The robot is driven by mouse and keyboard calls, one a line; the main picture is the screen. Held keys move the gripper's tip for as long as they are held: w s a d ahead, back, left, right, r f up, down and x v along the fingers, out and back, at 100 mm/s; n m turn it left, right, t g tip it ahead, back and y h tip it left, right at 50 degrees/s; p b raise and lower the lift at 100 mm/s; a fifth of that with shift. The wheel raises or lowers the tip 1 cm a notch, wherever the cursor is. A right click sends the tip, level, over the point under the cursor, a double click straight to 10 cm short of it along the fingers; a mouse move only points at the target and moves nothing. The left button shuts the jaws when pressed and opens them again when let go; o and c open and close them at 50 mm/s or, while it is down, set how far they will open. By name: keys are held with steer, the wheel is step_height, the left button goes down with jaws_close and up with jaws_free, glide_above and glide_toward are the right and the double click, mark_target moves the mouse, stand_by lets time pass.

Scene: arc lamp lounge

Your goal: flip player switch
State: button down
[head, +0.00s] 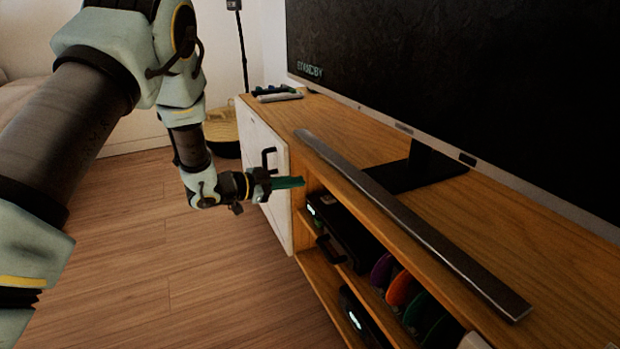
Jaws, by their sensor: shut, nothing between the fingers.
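A black player (350,238) sits in the upper open shelf of the wooden TV cabinet (480,245), with a small lit greenish spot on its front. A second black device (368,318) with a lit spot is on the shelf below. I cannot tell which one is the task's player, and no switch can be made out on either. My gripper (298,182) has green fingers, which are shut and empty. It points right, in front of the cabinet near the edge of the white door, above and left of the upper player. I cannot tell whether it touches anything.
The white cabinet door (262,165) has a dark handle (268,158). A TV (460,80) reading "STANDBY" and a long dark bar (415,225) stand on top. Colored discs (400,288) stand beside the player. A basket (222,128) is behind. Wooden floor (190,270) is clear in front.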

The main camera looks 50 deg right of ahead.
steer(key=shift+v, duration=1.35)
steer(key=shift+w, duration=0.1)
